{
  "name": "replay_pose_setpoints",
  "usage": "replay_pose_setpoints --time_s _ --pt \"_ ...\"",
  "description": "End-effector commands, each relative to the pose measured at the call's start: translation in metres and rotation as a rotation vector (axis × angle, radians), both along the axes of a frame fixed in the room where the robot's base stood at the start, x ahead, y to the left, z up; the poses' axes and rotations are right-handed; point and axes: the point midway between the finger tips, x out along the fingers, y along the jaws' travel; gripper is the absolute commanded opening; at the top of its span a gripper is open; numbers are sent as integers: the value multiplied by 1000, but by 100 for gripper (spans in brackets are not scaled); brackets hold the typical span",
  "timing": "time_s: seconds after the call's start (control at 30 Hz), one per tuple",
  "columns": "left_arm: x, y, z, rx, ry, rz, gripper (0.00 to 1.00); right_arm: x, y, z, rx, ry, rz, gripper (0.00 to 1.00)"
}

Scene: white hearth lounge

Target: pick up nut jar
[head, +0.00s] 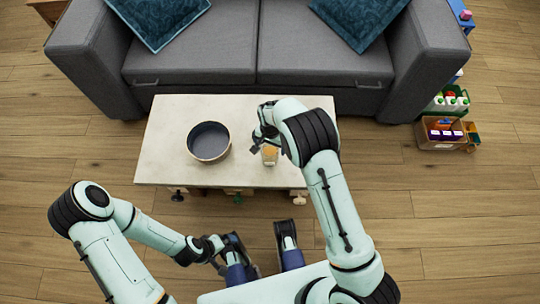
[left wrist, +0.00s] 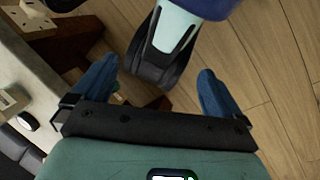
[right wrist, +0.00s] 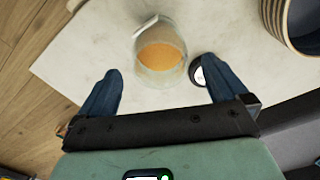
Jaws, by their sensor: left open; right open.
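The nut jar (head: 269,154) is a small clear jar with orange-brown contents. It stands on the right part of the pale table (head: 165,150). In the right wrist view the jar (right wrist: 160,52) is just beyond the fingertips, between their lines and apart from them. My right gripper (head: 257,145) is open and empty beside the jar; in its wrist view both fingers (right wrist: 160,80) are spread. My left gripper (left wrist: 160,75) is open and empty, low in front of the table, over the floor and near parts of my own body.
A dark round bowl (head: 209,142) stands left of the jar on the table. A small round white-topped thing (right wrist: 198,72) sits close to the jar. The grey sofa (head: 200,50) is behind the table. A box of goods (head: 441,132) is on the floor at right.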

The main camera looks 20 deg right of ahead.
Motion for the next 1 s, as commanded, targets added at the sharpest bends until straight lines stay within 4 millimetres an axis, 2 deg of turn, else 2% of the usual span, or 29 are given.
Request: replay_pose_setpoints --time_s 0.03,0.27,0.6,0.83,0.87,1.0 --pt "3 1 -3 3 -7 3 100 0 0 -8 -1 1 0 100" --pt "7 3 -6 8 -18 8 100 -1 1 -19 1 -1 1 100" --pt "23 11 -20 30 -62 27 100 -4 3 -65 0 -1 0 100" --pt "24 11 -19 31 -64 27 100 -3 3 -66 1 -2 1 100" --pt "24 11 -19 31 -64 27 100 -3 3 -66 1 -2 1 94" --pt "24 11 -19 31 -64 27 100 -3 3 -66 1 -2 1 48"
